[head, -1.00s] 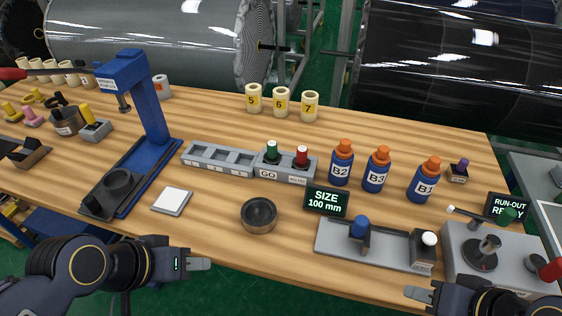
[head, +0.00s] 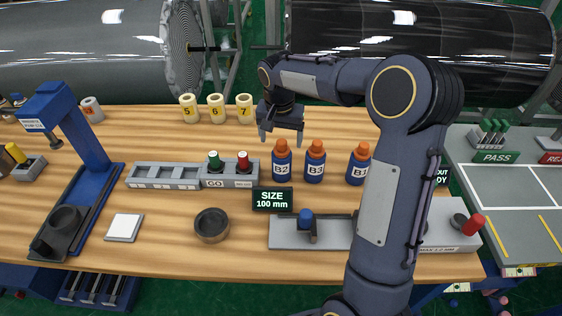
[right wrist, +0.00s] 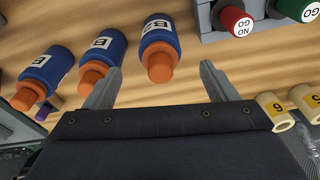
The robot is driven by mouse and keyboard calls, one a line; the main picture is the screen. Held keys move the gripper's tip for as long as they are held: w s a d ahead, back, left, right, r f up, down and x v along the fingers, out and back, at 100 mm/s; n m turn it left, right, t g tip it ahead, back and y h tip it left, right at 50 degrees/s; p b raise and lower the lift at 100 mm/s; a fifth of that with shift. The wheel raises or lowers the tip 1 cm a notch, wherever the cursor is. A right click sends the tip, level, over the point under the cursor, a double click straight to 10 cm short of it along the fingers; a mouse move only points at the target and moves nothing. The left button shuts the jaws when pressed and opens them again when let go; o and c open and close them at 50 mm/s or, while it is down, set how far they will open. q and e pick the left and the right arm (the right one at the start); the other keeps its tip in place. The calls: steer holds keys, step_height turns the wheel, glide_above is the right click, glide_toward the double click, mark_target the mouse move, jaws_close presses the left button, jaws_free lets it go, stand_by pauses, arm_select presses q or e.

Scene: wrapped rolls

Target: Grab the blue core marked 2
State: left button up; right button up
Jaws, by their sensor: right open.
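The blue core marked B2 (head: 281,166) stands upright on the wooden table, bottle-shaped with an orange top. It is the leftmost of three alike in the head view. My right gripper (head: 281,137) is open and empty, just above and behind B2. In the right wrist view, what looks like B2 (right wrist: 160,32) lies ahead of the gap between the open fingers (right wrist: 158,85), apart from them; its label is only partly readable. My left gripper is not in view.
Blue B3 (head: 315,163) and B1 (head: 358,166) stand close by on the right. The GO gauge block (head: 228,181) is to the left, the size display (head: 272,200) in front. Cream rolls 5, 6 and 7 (head: 217,109) stand at the back left.

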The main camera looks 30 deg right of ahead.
mark_target(282, 153)
steer(key=f, duration=0.2)
steer(key=f+p, duration=0.1)
steer(key=f, duration=0.4)
steer(key=shift+w+d+f+p, duration=0.35)
steer(key=shift+w+d+f, duration=0.05)
steer(key=c, duration=1.1)
steer(key=shift+c, duration=0.2)
steer(key=shift+r, duration=0.15)
